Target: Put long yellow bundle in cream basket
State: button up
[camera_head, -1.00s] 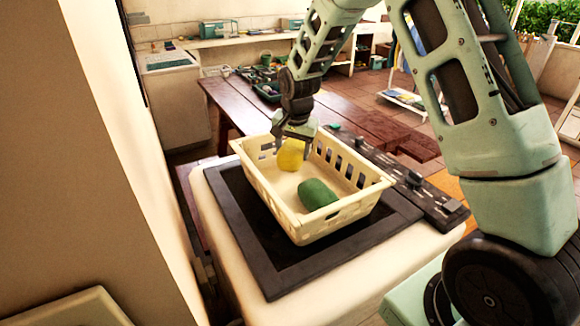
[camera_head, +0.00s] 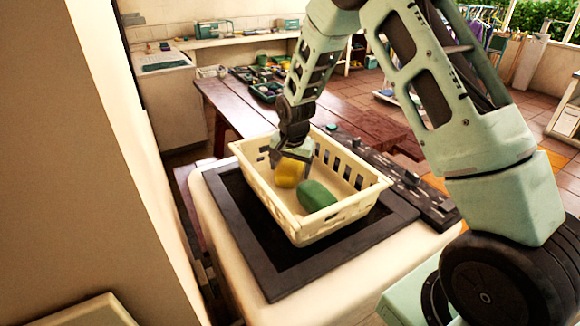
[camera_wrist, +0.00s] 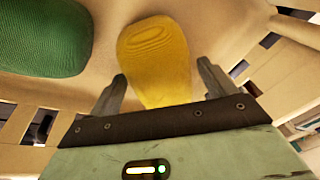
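The long yellow bundle (camera_head: 287,175) is inside the cream basket (camera_head: 335,222), towards its back left. My gripper (camera_head: 291,161) reaches down into the basket right over the bundle. In the wrist view the bundle (camera_wrist: 155,50) sits between my two fingers (camera_wrist: 162,78), with a gap showing beside it, so the fingers look open. A green bundle (camera_head: 316,196) lies on the basket floor, to the right of the yellow one and nearer the front. It also shows in the wrist view (camera_wrist: 45,38). The yellow bundle's lower side is hidden.
The basket stands on a dark tray (camera_head: 270,275) set in a pale counter (camera_head: 330,285). A dark strip with small fittings (camera_head: 412,180) runs along the right. Behind are a brown wooden table (camera_head: 235,105) with green trays (camera_head: 265,92), and a wall (camera_head: 70,150) at left.

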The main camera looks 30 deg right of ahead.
jog(key=d+b+v, duration=0.1)
jog(key=b+v, duration=0.2)
jog(key=v, duration=0.9)
jog(key=s+a+r+n+g+y, duration=0.1)
jog(key=s+a+r+n+y, duration=0.1)
jog(key=s+a+n, duration=1.25)
jog(key=s+a, duration=0.2)
jog(key=s, duration=0.3)
jog(key=s+a+f+n+g, duration=0.1)
jog(key=s+a, duration=0.1)
jog(key=s, duration=0.5)
jog(key=s+a+n, duration=0.2)
jog(key=s+a, duration=0.1)
jog(key=s, duration=0.4)
jog(key=shift+a+f+h, duration=0.3)
jog(key=shift+a+h, duration=0.05)
jog(key=shift+h, duration=0.05)
